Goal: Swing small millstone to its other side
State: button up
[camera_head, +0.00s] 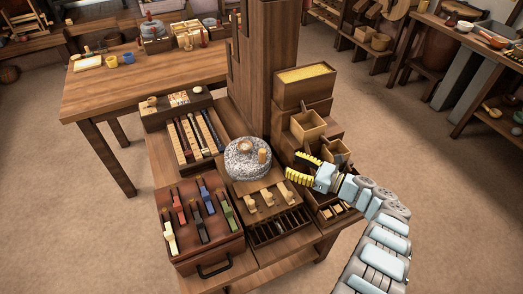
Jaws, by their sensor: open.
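The small millstone (243,165) is a round, speckled grey stone in the middle of the workbench, at the foot of the wooden post. A short, light wooden peg (262,156) stands on the right part of its top. My gripper (297,168), with yellow ribbed fingers, is to the right of the stone and apart from it. Its fingers are spread and hold nothing that I can see. My arm reaches in from the lower right.
A tall wooden post (275,70) rises behind the stone. Stepped boxes with a grain-filled hopper (304,78) stand at the right. A leather-brown case with coloured handles (200,225) is at front left. Wooden pegs (267,198) stand in front of the stone. A larger table (150,85) is behind.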

aim_at(262, 150)
jog(key=b+x, duration=0.1)
jog(key=x, duration=0.9)
jog(key=shift+f, duration=0.2)
jog(key=shift+b+x, duration=0.45)
jog(key=shift+x, duration=0.35)
jog(key=shift+r, duration=0.1)
grip_shut()
